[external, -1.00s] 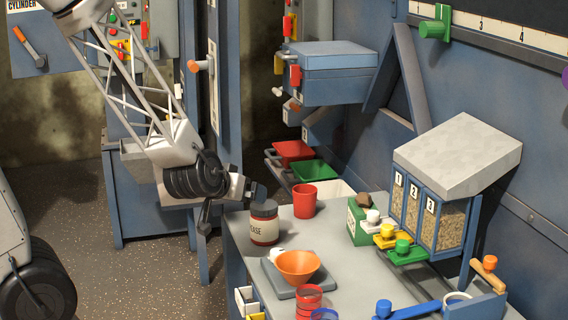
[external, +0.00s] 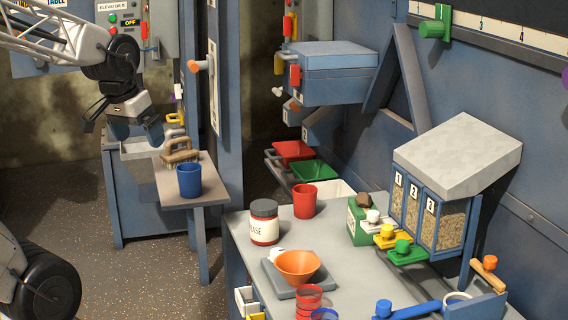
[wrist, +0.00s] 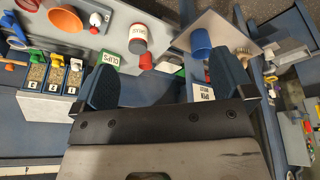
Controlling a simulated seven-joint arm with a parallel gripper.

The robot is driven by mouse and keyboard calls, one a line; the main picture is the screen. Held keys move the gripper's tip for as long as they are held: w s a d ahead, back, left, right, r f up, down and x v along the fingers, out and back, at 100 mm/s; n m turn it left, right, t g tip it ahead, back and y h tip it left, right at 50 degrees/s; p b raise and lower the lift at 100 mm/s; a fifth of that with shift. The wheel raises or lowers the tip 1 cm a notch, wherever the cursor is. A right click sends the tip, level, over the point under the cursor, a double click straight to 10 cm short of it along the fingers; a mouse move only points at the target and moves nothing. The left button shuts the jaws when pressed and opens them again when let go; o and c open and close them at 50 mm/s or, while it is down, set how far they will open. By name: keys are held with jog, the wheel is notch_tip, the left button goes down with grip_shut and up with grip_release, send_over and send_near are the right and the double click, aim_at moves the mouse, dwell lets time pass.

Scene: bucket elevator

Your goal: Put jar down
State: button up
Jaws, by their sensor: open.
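The jar (external: 264,223), with a dark lid and a white label, stands upright on the grey workbench (external: 245,262), left of the red cup (external: 305,201). The jar also shows in the wrist view (wrist: 138,38), beyond the fingers. My gripper (external: 124,122) is at the back left, well away from the jar. In the wrist view my gripper (wrist: 165,86) has its two blue-grey fingers wide apart with nothing held between them.
A small side table (external: 170,192) below my gripper holds a blue cup (external: 189,181) and a wooden brush (external: 180,150). An orange bowl (external: 298,266) is in front of the jar. A blue post (external: 230,130) stands between side table and workbench.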

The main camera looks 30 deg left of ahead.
jog(key=shift+g+y, duration=0.3)
jog(key=shift+g, duration=0.2)
jog(key=s, duration=0.1)
jog(key=s+a+r, duration=0.1)
jog(key=s+a, duration=0.1)
jog(key=shift+r, duration=0.35)
dwell(0.6)
